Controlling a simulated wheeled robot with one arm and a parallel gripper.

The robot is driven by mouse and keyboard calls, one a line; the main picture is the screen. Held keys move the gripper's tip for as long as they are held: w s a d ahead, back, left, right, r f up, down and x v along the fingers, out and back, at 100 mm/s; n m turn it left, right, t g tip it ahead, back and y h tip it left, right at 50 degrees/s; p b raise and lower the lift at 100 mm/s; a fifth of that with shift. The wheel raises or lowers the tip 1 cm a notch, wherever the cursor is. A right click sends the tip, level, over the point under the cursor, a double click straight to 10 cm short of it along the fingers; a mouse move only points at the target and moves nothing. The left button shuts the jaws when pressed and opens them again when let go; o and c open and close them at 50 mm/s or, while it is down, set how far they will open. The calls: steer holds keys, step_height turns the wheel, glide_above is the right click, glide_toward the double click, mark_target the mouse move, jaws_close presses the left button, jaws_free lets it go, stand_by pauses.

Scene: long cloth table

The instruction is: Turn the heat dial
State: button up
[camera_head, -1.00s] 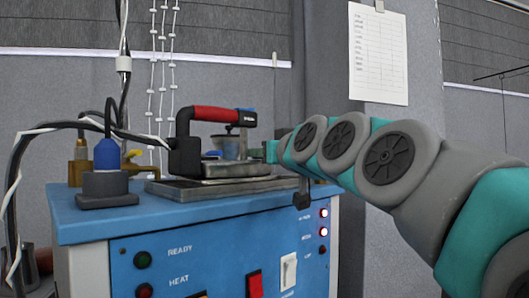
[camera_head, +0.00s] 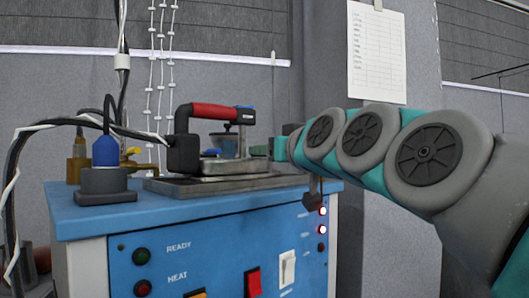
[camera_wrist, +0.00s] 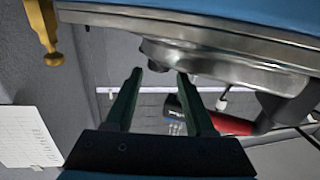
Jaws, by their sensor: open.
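A small dark knob (camera_wrist: 154,54) shows in the wrist view on the edge of a grey metal plate, just beyond and between my fingertips. I cannot tell for sure whether it is the heat dial. My gripper (camera_wrist: 158,74) is open, one finger to each side of the knob's line, with nothing between them. I cannot tell whether the fingers touch it. In the head view my arm reaches in from the right to the right end of the iron-like press (camera_head: 222,140) with a red handle.
The press stands on the blue machine top (camera_head: 150,218). The front panel has lamps marked READY and HEAT, a red switch (camera_head: 253,283) and a white switch (camera_head: 287,268). A blue-topped plug (camera_head: 105,152) and cables are at left. A brass fitting (camera_wrist: 44,30) shows in the wrist view.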

steer(key=v, duration=0.4)
steer(key=shift+s+d, duration=0.1)
steer(key=shift+s, duration=0.1)
stand_by(0.3)
